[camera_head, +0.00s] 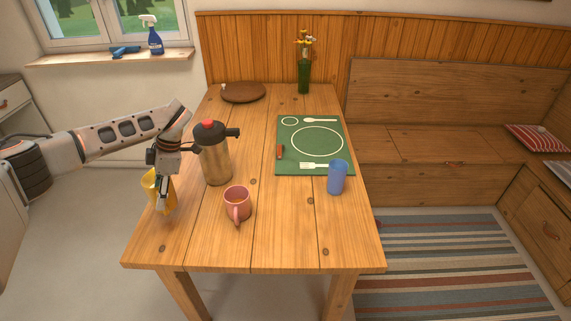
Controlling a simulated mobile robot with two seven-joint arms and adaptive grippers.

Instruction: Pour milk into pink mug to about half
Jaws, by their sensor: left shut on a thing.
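The pink mug (238,202) stands upright on the wooden table, with its handle toward the front edge. My left gripper (163,198) is shut on a yellow container (152,187) at the table's left edge, left of the mug and apart from it. The gripper's fingers cover part of the container, and I cannot tell if it rests on the table. The contents of the container and the mug cannot be made out, and no milk is seen flowing. My right gripper is not in view.
A brown flask (216,163) with a dark top stands between my left gripper and the middle of the table (259,126), behind the mug. A blue cup (338,178) stands at the right by a green placemat (309,161). The table's front is clear.

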